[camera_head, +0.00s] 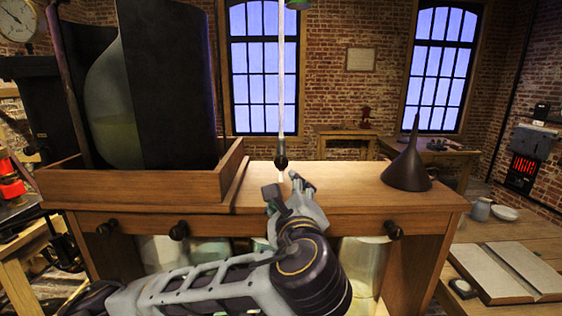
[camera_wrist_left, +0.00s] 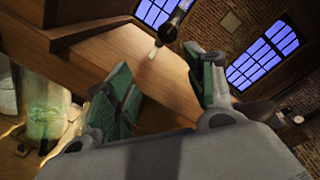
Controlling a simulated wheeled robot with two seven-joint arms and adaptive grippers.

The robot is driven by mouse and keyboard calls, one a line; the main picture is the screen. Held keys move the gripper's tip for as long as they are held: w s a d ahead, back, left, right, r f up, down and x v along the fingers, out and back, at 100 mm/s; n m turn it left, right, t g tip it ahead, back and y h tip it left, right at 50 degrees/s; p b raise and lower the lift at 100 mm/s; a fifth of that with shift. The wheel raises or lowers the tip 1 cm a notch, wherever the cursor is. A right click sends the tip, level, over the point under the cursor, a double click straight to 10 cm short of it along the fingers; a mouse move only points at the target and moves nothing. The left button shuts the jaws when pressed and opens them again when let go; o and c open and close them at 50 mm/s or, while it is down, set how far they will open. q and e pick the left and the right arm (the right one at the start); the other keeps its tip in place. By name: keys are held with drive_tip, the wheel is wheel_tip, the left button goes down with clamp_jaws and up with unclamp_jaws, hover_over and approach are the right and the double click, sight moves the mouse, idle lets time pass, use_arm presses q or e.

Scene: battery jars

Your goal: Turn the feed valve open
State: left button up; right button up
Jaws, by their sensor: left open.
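A thin glass tube (camera_head: 281,80) hangs down in front of the window and ends in a dark fitting (camera_head: 281,160) with a narrow pale tip. This looks like the feed valve, though its handle is not clear. The fitting also shows in the left wrist view (camera_wrist_left: 169,29), at the upper middle. My left gripper (camera_head: 284,186) is open, just below and in front of the fitting, over the front of the wooden bench top. In the left wrist view, nothing is seen between its green-padded fingers (camera_wrist_left: 160,92). My right gripper is not in view.
The wooden bench (camera_head: 330,195) has dark knobs (camera_head: 178,230) along its front and glass jars (camera_head: 366,262) beneath. A dark funnel (camera_head: 407,168) stands at its right end. A wooden tray (camera_head: 130,187) with a large dark-panelled vessel (camera_head: 165,90) fills the left. Bare bench top lies between.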

sight(282, 164)
use_arm(q)
drive_tip(key=shift+w+r+m+t, duration=0.1)
drive_tip(key=shift+r+m+t, duration=0.3)
drive_tip(key=shift+r, duration=0.55)
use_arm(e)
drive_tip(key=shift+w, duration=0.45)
use_arm(q)
drive_tip(key=w+p, duration=0.1)
drive_tip(key=w, duration=0.3)
drive_tip(key=w+p, duration=0.1)
drive_tip(key=w, duration=0.3)
drive_tip(key=w+a+p, duration=0.1)
drive_tip(key=w, duration=0.3)
drive_tip(key=shift+w+a+p, duration=0.1)
drive_tip(key=shift+w+p, duration=0.05)
drive_tip(key=shift+p, duration=0.2)
drive_tip(key=shift+w+a, duration=0.1)
drive_tip(key=shift+w, duration=0.55)
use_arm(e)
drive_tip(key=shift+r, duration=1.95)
use_arm(q)
drive_tip(key=shift+c, duration=0.2)
drive_tip(key=c, duration=1)
